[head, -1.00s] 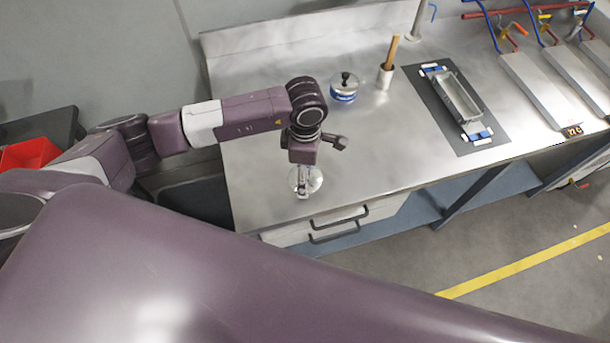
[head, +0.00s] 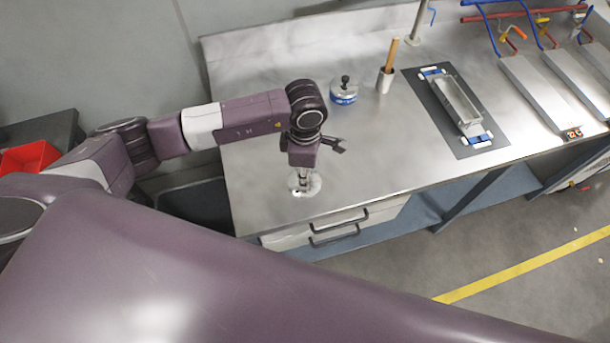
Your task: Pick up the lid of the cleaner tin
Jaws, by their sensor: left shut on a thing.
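The cleaner tin (head: 344,93) stands upright on the metal bench, with a blue-and-white band and a black knob-like piece on top. A shiny round metal disc, which looks like the lid (head: 314,184), is near the bench's front left edge, in front of the tin and apart from it. My left gripper (head: 303,183) points down over the disc and is shut on it. The fingertips are small and partly blend with the shiny metal. I cannot tell whether the disc touches the bench. My right gripper is not in view.
A white cup with a wooden handle (head: 386,78) stands right of the tin. A dark mat (head: 424,95) holds a metal tray (head: 458,103). Long metal plates (head: 540,90) lie at the right. The bench (head: 390,150) is clear between disc and mat.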

